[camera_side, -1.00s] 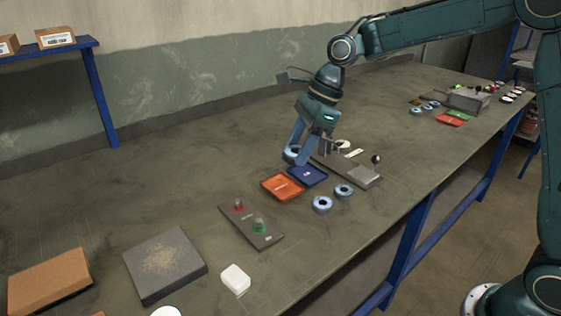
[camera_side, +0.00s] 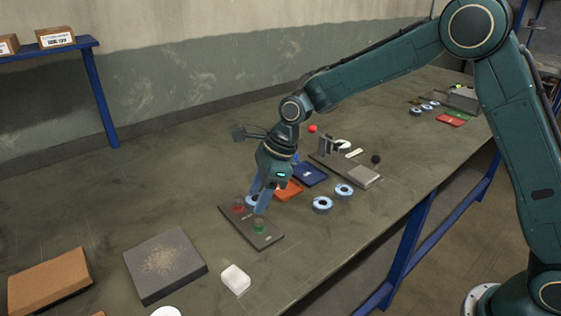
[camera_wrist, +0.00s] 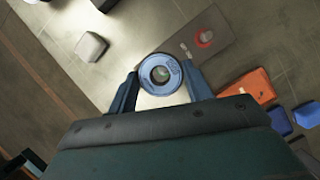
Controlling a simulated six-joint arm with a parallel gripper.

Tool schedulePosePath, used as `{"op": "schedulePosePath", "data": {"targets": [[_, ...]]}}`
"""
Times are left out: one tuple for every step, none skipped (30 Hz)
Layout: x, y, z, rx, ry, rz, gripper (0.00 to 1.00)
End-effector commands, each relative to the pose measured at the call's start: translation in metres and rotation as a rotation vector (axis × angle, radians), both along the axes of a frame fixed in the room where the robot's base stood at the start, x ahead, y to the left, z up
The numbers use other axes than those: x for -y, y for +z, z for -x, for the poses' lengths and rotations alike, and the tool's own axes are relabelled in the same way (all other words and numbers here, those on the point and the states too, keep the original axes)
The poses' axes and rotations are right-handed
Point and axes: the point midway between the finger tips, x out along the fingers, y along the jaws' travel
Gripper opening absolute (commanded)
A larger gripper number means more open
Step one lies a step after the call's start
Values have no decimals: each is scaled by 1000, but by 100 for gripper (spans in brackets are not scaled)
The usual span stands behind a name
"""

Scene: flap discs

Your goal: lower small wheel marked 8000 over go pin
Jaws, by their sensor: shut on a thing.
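My gripper (camera_wrist: 161,88) is shut on a small blue wheel (camera_wrist: 173,69), a ring with a round hole, held between its two fingers in the wrist view. Any marking on it is too small to read. In the side view my gripper (camera_side: 262,200) is over the dark pin plate (camera_side: 265,240). The green pin (camera_side: 258,226) stands on the plate just below the fingers, and the red pin (camera_side: 239,206) stands farther back to the left. Through the wheel's hole a pale greenish spot shows. I cannot tell how high the wheel is above the pin.
Two other blue wheels, one nearer (camera_side: 322,204) and one farther (camera_side: 344,191), lie right of the plate. An orange tray (camera_side: 291,194) and a blue tray (camera_side: 310,175) lie behind it. A white block (camera_side: 235,279) and a grey slab (camera_side: 165,265) lie in front.

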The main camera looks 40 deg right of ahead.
Motion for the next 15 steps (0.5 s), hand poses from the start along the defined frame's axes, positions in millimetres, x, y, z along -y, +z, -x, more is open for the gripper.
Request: {"op": "schedulePosePath", "data": {"targets": [[0, -2, 0, -1, 0, 0, 26], [0, -3, 0, -1, 0, 0, 26], [0, -5, 0, -1, 0, 1, 26], [0, -6, 0, -1, 0, 1, 26], [0, -8, 0, -2, 1, 0, 26], [0, -10, 1, -2, 1, 0, 26], [0, -12, 1, -2, 1, 0, 26], [0, -14, 1, -2, 1, 0, 26], [0, -17, 0, -2, 1, 0, 26], [0, -18, 0, -2, 0, 0, 26], [0, -20, 0, -2, 0, 0, 26], [0, -23, 0, -3, 0, 1, 26], [0, -24, 0, -3, 0, 1, 26], [0, -26, 0, -2, 0, 0, 26], [0, -27, 0, -2, -1, 0, 26]]}}
